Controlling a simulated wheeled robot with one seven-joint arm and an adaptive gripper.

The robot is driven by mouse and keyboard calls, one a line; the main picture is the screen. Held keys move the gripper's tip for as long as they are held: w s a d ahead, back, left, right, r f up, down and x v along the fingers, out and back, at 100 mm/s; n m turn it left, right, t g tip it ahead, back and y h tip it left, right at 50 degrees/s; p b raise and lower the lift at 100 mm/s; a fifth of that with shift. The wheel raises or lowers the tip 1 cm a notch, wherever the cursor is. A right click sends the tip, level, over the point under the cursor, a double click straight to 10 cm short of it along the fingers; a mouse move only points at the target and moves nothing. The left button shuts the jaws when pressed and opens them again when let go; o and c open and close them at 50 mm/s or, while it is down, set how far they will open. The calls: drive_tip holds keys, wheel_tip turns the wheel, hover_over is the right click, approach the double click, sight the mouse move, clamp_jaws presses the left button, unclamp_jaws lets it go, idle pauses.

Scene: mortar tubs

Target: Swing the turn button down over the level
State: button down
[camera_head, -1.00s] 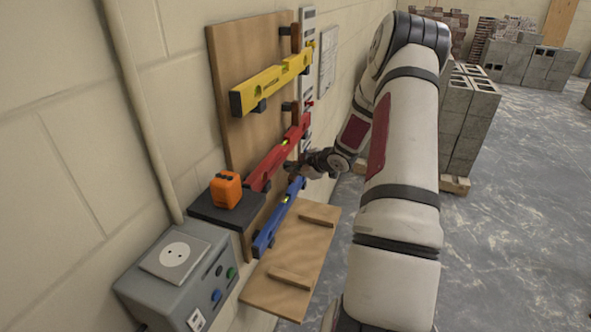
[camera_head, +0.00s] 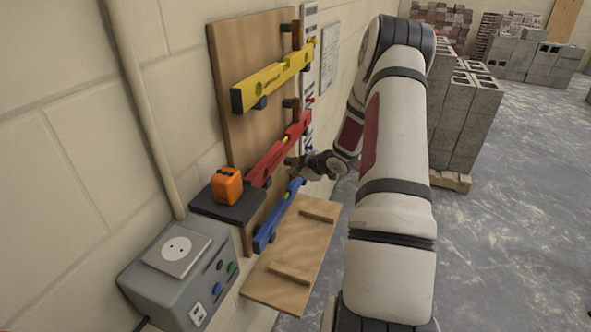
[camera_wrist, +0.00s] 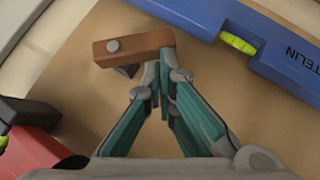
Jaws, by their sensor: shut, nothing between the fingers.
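A brown wooden turn button (camera_wrist: 138,46) with a round grey pivot screw shows in the wrist view. It lies between the blue level (camera_wrist: 255,45) and the red level (camera_wrist: 30,152), and a strip of bare board separates it from the blue level. My gripper (camera_wrist: 158,72) is shut and empty, its fingertips at the button's lower right edge; whether they touch it I cannot tell. In the head view my gripper (camera_head: 306,170) is at the board near the upper end of the blue level (camera_head: 277,215). The button there is mostly hidden.
The wooden board (camera_head: 228,60) also carries a yellow level (camera_head: 272,80) and the red level (camera_head: 279,150). An orange box-like item (camera_head: 227,186) sits on a dark shelf (camera_head: 233,211). A wooden shelf (camera_head: 305,245) juts out below the blue level. A grey socket box (camera_head: 180,275) is lower left.

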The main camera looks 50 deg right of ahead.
drive_tip(key=shift+a+f+h, duration=0.1)
drive_tip(key=shift+f+h, duration=0.2)
drive_tip(key=shift+f+n+b, duration=0.1)
drive_tip(key=shift+n+b, duration=0.2)
drive_tip(key=shift+b, duration=0.05)
drive_tip(key=f+n+t+h+b, duration=0.1)
drive_tip(key=n+t+h+b, duration=0.1)
drive_tip(key=h, duration=0.1)
drive_tip(key=shift+w+f+t, duration=0.1)
drive_tip(key=shift+f+t, duration=0.2)
drive_tip(key=shift+f, duration=0.05)
drive_tip(key=shift+d+f, duration=0.4)
drive_tip(key=shift+f, duration=0.1)
idle(0.8)
drive_tip(key=shift+r, duration=0.15)
drive_tip(key=shift+r, duration=0.65)
